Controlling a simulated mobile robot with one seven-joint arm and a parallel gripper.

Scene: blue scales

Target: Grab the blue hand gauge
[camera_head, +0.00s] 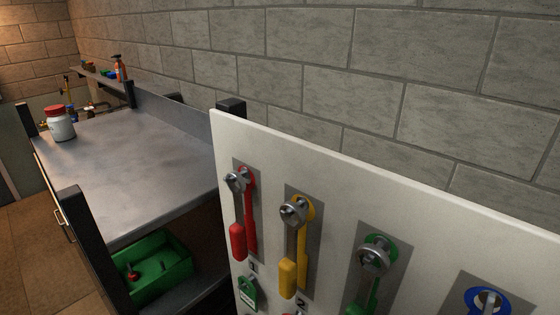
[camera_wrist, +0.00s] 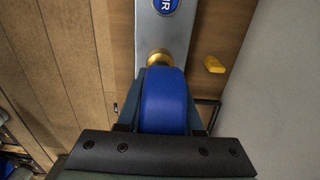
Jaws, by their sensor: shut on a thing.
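A blue rounded body, which looks like the blue hand gauge (camera_wrist: 166,98), sits between the fingers of my gripper (camera_wrist: 164,88) in the wrist view. The gripper is shut on it. A brass fitting (camera_wrist: 158,58) is at its top, against a grey metal plate (camera_wrist: 162,32) with a blue label cut off by the frame. The fingers are partly hidden behind the blue body. In the head view my gripper does not show. A blue-ringed fitting (camera_head: 488,299) is at the bottom right of the white board there, mostly cut off.
The white board (camera_head: 425,195) carries red (camera_head: 238,240), yellow (camera_head: 287,278) and green (camera_head: 370,252) handled fittings. A metal workbench (camera_head: 140,165) stands to the left with a white jar (camera_head: 61,126); a green bin (camera_head: 155,268) is below. A block wall rises behind.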

